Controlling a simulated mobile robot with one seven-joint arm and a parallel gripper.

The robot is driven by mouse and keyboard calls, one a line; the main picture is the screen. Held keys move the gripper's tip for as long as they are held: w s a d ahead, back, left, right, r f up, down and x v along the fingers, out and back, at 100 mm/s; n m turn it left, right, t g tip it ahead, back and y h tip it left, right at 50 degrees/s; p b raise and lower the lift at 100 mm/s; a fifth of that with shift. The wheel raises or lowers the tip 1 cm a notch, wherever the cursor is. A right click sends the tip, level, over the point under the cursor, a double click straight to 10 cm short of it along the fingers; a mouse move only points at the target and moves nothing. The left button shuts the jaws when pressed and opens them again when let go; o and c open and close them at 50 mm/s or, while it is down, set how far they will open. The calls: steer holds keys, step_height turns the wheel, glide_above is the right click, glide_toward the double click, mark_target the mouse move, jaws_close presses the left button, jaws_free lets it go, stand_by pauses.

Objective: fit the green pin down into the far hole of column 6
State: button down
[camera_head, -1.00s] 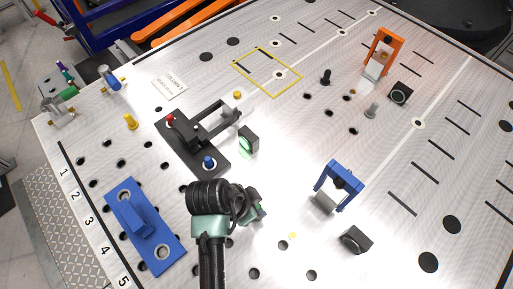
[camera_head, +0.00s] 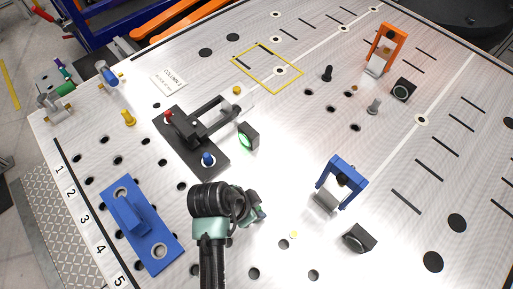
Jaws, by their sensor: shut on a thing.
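My gripper (camera_head: 260,213) is at the lower middle of the head view, low over the metal table and partly hidden behind my own wrist. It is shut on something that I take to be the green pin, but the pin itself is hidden. The numbers 1 to 5 show along the table's left edge. The label for column 6 is out of view, and I cannot tell which hole is its far one. Some dark holes show near the gripper, including one below it (camera_head: 254,273).
A blue block on a plate (camera_head: 128,213) lies to the left. A black toggle clamp (camera_head: 186,139) and a small dark block with a green face (camera_head: 248,137) stand beyond my wrist. A blue arch (camera_head: 341,180) and a dark block (camera_head: 358,238) are to the right. An orange arch (camera_head: 380,50) stands farther back.

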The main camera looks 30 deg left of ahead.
steer(key=shift+f, duration=0.25)
stand_by(0.4)
steer(key=c, duration=0.6)
jaws_free()
steer(key=shift+v, duration=6.5)
steer(key=shift+w, duration=0.15)
